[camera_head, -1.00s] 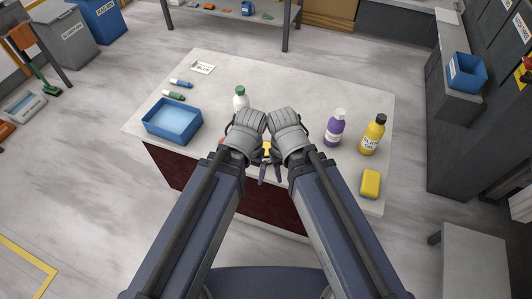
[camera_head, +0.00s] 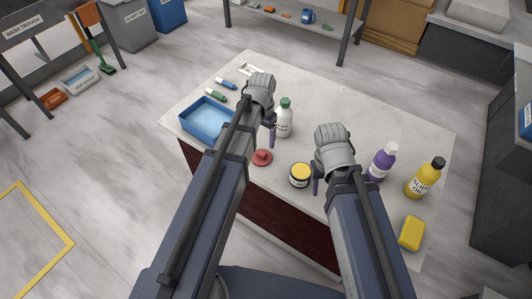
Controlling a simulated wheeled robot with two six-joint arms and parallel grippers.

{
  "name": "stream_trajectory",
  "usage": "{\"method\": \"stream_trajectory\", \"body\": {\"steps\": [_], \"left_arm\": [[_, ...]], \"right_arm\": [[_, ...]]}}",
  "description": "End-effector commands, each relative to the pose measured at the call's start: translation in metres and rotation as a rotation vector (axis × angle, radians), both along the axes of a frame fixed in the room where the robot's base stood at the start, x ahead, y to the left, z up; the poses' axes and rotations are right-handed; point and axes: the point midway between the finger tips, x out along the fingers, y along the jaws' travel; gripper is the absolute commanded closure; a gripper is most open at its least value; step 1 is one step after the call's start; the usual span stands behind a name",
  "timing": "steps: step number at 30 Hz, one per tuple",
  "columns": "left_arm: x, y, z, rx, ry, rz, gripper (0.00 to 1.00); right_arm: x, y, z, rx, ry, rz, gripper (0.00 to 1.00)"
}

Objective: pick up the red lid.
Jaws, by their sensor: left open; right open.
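The red lid (camera_head: 262,157) lies on the slab near its front edge, a small round disc with a raised knob. My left gripper (camera_head: 271,137) is open and above the slab, just beyond the lid and beside the white bottle with a green cap (camera_head: 284,120). My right gripper (camera_head: 317,186) is open, to the right of the lid and beside a small jar with a yellow top (camera_head: 300,175). Neither gripper touches the lid. The gripper fingers show only in part.
A blue tray (camera_head: 187,129) is on the left of the stone slab (camera_head: 345,95), with green and blue markers (camera_head: 222,88) behind it. A purple bottle (camera_head: 381,163), a yellow bottle (camera_head: 424,180) and a yellow sponge (camera_head: 411,233) stand on the right. The back middle is clear.

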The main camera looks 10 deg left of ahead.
Motion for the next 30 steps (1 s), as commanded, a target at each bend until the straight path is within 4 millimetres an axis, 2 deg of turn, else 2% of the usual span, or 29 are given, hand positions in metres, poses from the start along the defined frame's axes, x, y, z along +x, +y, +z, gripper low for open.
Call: {"method": "stream_trajectory", "body": {"steps": [5, 14, 22, 30], "left_arm": [[0.001, 0.002, -0.002, -0.002, -0.002, -0.001, 0.22], [0.0, 0.002, -0.027, -0.002, -0.002, -0.001, 0.22], [0.0, 0.002, -0.031, -0.002, -0.002, -0.001, 0.22], [-0.004, 0.004, -0.061, -0.002, -0.002, 0.0, 0.22]], "right_arm": [[0.0, 0.0, -0.002, 0.0, 0.0, 0.0, 0.5], [0.0, 0.0, -0.027, 0.0, 0.0, 0.0, 0.5], [0.0, 0.0, -0.031, 0.0, 0.0, 0.0, 0.5], [0.0, 0.0, -0.061, 0.0, 0.0, 0.001, 0.5]]}}
